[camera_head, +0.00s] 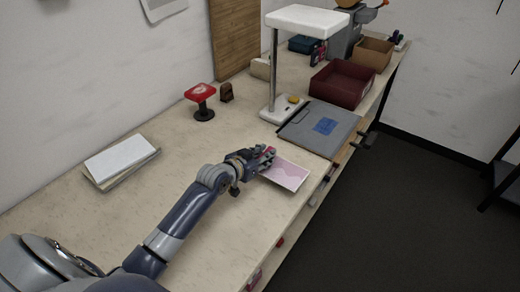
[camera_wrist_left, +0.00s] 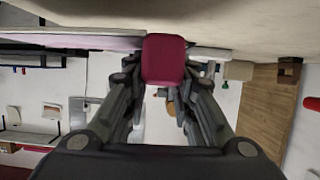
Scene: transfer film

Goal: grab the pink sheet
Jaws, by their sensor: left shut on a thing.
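The pink sheet (camera_head: 290,176) lies flat or nearly flat near the front edge of the table, with a paler pink pattern on it. My left gripper (camera_head: 266,157) is at the sheet's upper left edge, low over the table. It is shut on a small dark red block (camera_wrist_left: 164,60), which shows between the fingertips in the left wrist view. The sheet (camera_wrist_left: 85,42) shows there nearly edge-on, next to the block. I cannot tell whether the block is fixed to the sheet. My right gripper is not in view.
A grey folder with a blue label (camera_head: 325,126) lies just beyond the sheet. A white-topped stand (camera_head: 305,20), a red-topped stand (camera_head: 200,92) and a white pad (camera_head: 120,157) are on the table (camera_head: 150,215). A dark red bin (camera_head: 341,84) stands farther back.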

